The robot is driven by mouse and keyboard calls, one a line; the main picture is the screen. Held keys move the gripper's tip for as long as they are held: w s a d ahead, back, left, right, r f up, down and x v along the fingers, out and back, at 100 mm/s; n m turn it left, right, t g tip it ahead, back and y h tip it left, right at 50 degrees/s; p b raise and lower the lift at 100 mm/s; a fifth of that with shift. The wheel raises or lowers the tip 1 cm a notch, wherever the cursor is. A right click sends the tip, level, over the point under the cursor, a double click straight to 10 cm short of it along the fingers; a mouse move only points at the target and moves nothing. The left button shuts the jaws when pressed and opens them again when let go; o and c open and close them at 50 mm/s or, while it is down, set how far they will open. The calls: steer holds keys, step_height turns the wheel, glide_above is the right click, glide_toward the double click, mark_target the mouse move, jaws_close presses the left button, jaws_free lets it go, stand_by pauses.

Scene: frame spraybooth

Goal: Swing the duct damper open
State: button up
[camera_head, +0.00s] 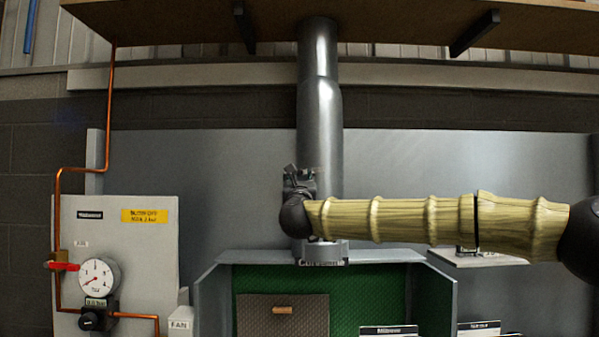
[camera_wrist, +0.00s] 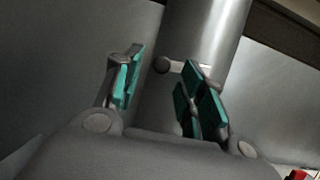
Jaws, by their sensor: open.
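The duct (camera_head: 320,120) is a grey metal pipe rising from the hood of the spray booth to the wooden shelf. In the wrist view the duct (camera_wrist: 205,35) stands just beyond my gripper (camera_wrist: 165,85). A short damper lever with a dark round knob (camera_wrist: 162,65) sticks out to the left from the duct. The knob appears between the two teal-padded fingertips; I see no contact and cannot tell its exact depth. My gripper is open and empty. In the head view my gripper (camera_head: 298,178) is in front of the duct's lower left side and hides the lever.
The booth (camera_head: 210,295) with green lining stands below my gripper. A pressure gauge (camera_head: 98,278) and copper pipe (camera_head: 108,120) are on the left panel. The wooden shelf (camera_head: 400,20) overhangs above. A small ledge (camera_head: 490,259) is behind my arm at right.

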steer(key=w, duration=0.2)
steer(key=shift+w+r, duration=0.15)
steer(key=shift+w, duration=0.2)
steer(key=shift+s+r, duration=0.9)
steer(key=shift+s, duration=0.25)
steer(key=shift+w+f, duration=0.6)
steer(key=shift+w, duration=0.2)
steer(key=shift+w+f, duration=0.15)
steer(key=shift+w, duration=0.1)
steer(key=c, duration=0.4)
steer(key=shift+s+r, duration=0.3)
steer(key=shift+s, duration=0.05)
jaws_close()
